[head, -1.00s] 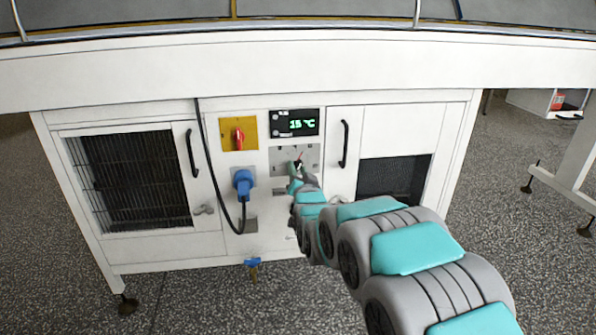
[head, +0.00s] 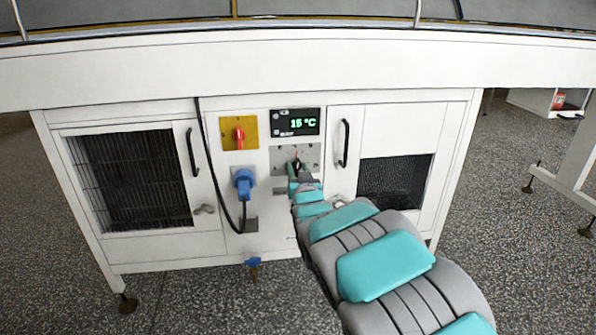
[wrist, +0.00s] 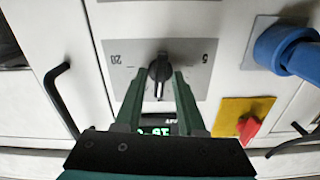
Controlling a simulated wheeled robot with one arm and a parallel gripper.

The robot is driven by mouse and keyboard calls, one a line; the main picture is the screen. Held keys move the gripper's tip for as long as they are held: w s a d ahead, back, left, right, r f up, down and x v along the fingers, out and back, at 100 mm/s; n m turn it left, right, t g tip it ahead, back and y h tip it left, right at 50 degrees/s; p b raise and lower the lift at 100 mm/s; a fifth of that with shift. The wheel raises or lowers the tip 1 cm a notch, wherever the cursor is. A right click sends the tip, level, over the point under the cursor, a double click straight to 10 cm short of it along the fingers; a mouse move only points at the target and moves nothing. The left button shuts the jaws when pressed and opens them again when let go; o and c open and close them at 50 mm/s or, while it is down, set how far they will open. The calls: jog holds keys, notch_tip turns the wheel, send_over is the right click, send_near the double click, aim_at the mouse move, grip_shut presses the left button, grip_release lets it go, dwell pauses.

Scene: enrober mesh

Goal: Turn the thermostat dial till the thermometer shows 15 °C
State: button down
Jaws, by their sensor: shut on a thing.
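The thermostat dial is a black knob (wrist: 159,68) on a grey scale plate (wrist: 190,52) with 20 and 5 readable in the wrist view. In the head view the plate (head: 311,152) sits below the thermometer display (head: 294,122), which reads 15 °C in green. My gripper (wrist: 159,77) is shut on the dial, one green finger on each side of it. In the head view my gripper (head: 297,172) covers much of the dial. The display also shows in part, upside down, in the wrist view (wrist: 158,130), behind my gripper.
A red switch on a yellow plate (head: 238,133) and a blue plug (head: 243,182) with a black cable are left of the dial. Black door handles (head: 192,152) (head: 344,143) stand out on both sides.

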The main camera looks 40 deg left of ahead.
jog(key=c, duration=0.9)
grip_release()
jog(key=v, duration=0.8)
jog(key=shift+w+a, duration=0.1)
